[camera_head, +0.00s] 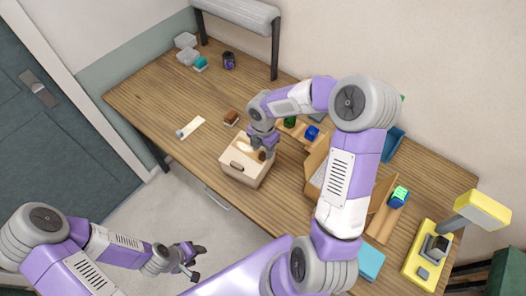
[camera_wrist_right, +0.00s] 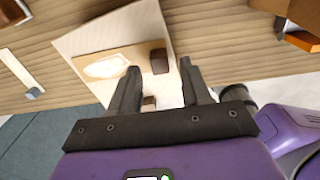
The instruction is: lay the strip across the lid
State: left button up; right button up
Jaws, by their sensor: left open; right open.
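A pale flat strip (camera_head: 192,126) lies on the table left of a cream box (camera_head: 240,174) and apart from it. It also shows at the left edge of the right wrist view (camera_wrist_right: 20,68). The box has a dark handle on its front. Its top, taken as the lid (camera_wrist_right: 98,45), bears a tan panel with a whitish patch and a brown block (camera_wrist_right: 159,61). My right gripper (camera_head: 263,152) is open over the box top, its fingers either side of the brown block's near side; contact is unclear. My left gripper (camera_head: 190,262) is open and empty, off the table's front.
A small blue-grey block (camera_head: 180,133) is at the strip's near end. A brown block (camera_head: 231,117) lies behind the box. A dark cup (camera_head: 229,60) stands at the back. Wooden trays crowd the right, partly behind my right arm. The table's left part is mostly clear.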

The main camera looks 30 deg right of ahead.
notch_tip(320, 180, up, 9)
jog(key=shift+r+p, duration=0.15)
jog(key=shift+p, duration=0.3)
dwell(0.3)
